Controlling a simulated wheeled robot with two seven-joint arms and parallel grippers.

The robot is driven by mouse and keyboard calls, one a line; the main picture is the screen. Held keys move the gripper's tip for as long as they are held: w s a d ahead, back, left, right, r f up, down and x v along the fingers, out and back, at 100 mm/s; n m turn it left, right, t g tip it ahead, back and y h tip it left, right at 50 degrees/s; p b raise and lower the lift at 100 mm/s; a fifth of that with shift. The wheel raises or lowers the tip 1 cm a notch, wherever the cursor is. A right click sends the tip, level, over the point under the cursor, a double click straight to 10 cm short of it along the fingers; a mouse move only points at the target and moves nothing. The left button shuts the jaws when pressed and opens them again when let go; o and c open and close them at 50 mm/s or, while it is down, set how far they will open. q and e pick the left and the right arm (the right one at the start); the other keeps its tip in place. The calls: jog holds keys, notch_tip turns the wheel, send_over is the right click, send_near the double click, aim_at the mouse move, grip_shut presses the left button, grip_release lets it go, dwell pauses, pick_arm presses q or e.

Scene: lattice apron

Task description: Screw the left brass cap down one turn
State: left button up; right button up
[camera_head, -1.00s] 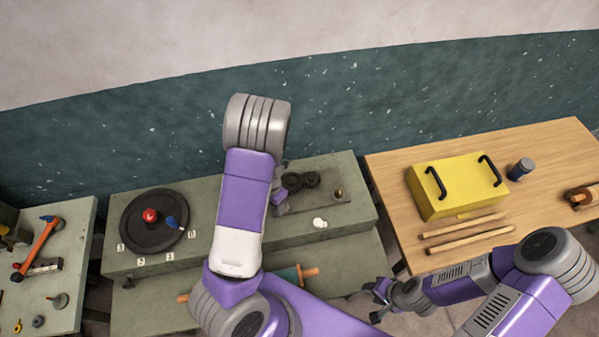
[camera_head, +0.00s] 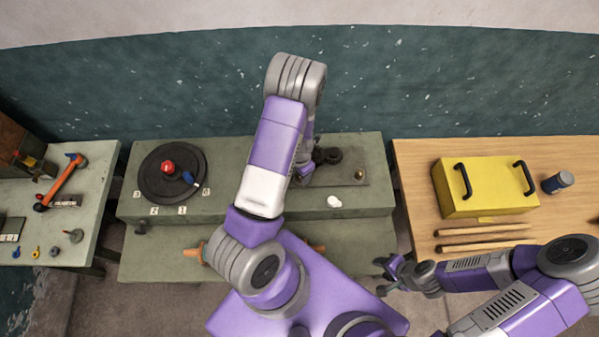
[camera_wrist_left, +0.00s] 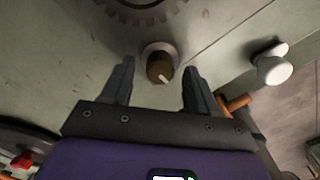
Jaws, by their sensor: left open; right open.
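In the left wrist view a round brown brass cap (camera_wrist_left: 160,68) with a pale mark sits on a light round collar on the grey-green bench. My left gripper (camera_wrist_left: 159,66) is open, with one finger on each side of the cap and gaps visible between. In the head view my left arm hides this cap and most of the gripper. Another small brass piece (camera_head: 359,174) shows on the plate right of the dark gears (camera_head: 326,156). My right gripper (camera_head: 391,273) is open and empty, off the front of the benches.
A white knob (camera_head: 334,201) stands near the bench's front edge, right of the cap in the wrist view (camera_wrist_left: 272,65). A dark turntable (camera_head: 155,182) with a red knob (camera_head: 168,167) is at left. A yellow box (camera_head: 484,187) and wooden rods (camera_head: 483,240) lie on the right table.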

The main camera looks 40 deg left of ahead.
pick_arm(q)
jog(key=c, duration=1)
jog(key=shift+c, duration=0.2)
jog(key=shift+m, duration=0.4)
